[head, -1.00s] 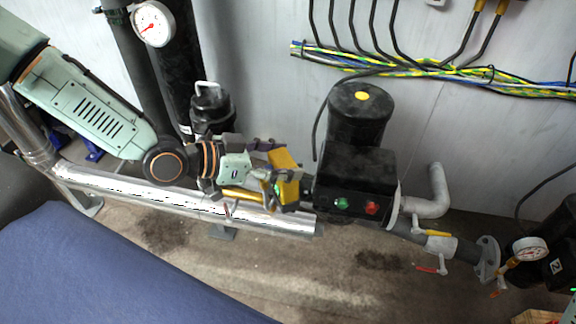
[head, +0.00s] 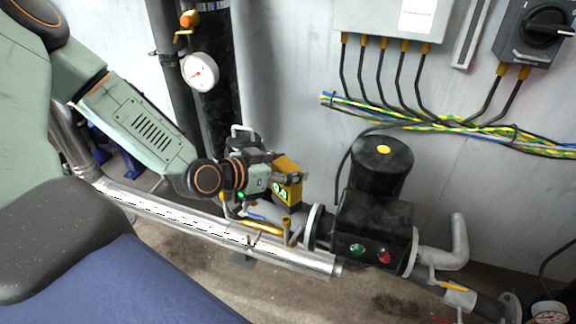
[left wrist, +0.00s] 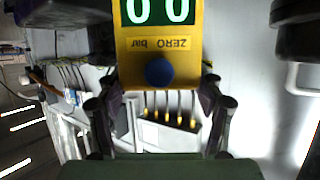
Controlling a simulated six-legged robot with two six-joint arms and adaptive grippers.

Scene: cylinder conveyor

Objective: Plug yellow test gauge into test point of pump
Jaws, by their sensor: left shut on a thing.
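The yellow test gauge (head: 288,190) has a lit green-and-white display facing the head camera. My left gripper (head: 284,176) is shut on it and holds it in the air, left of the pump (head: 372,232) and above the pipe. In the left wrist view the gauge (left wrist: 158,45) shows zeros, an upside-down "ZERO bar" label and a blue button, between the fingers of my left gripper (left wrist: 158,88). A short upright stub (head: 287,230) stands below the gauge, apart from it; I cannot tell whether it is the test point. My right gripper is not in view.
A dial gauge (head: 201,72) and black vertical pipe stand behind my left arm. Cables (head: 440,122) run along the wall. Blue padding (head: 150,290) fills the lower left.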

